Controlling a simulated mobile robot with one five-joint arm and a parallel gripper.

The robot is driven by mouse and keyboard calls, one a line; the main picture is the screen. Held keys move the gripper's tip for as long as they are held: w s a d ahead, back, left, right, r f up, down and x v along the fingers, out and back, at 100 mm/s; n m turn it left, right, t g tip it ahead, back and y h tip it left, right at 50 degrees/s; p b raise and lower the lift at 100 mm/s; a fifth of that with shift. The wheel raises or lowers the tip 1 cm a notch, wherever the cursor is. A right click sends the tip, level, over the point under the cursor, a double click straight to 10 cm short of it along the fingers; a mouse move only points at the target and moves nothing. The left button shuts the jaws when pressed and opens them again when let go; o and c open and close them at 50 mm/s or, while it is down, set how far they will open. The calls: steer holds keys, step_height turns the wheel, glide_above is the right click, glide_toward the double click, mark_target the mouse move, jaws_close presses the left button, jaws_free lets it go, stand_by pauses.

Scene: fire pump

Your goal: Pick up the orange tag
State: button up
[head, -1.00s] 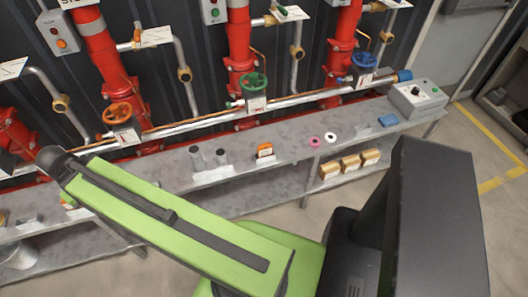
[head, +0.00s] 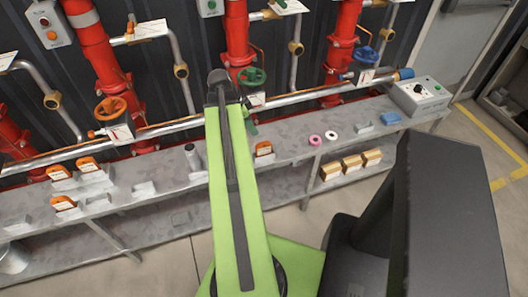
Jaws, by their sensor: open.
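Several orange tags stand in small holders on the grey bench. One orange tag (head: 263,149) is just right of my arm, near the middle of the bench. Others stand at the left: a rear-left tag (head: 58,173), a rear tag to its right (head: 87,164) and a front tag (head: 64,203). My green and black arm reaches up the picture, between the left tags and the middle one. Its far end bends away beside the green valve wheel. My gripper does not show; the arm hides it. No tag is visibly held.
The bench (head: 285,143) also bears a grey cylinder (head: 192,157), a pink ring (head: 315,139), a white ring (head: 331,134), a blue block (head: 390,118) and a control box (head: 420,96). Red pipes and valve wheels rise behind. Wooden blocks (head: 351,165) lie on the lower shelf.

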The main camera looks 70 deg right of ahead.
mark_target(266, 148)
steer(key=b+x, duration=0.9)
steer(key=x, duration=0.2)
steer(key=shift+w+f+b, duration=0.15)
steer(key=shift+f+b, duration=0.15)
steer(key=shift+b, duration=0.05)
steer(key=shift+r, duration=0.1)
steer(key=b+x, duration=0.5)
steer(key=shift+f, duration=0.3)
steer(key=shift+r, duration=0.2)
jaws_close()
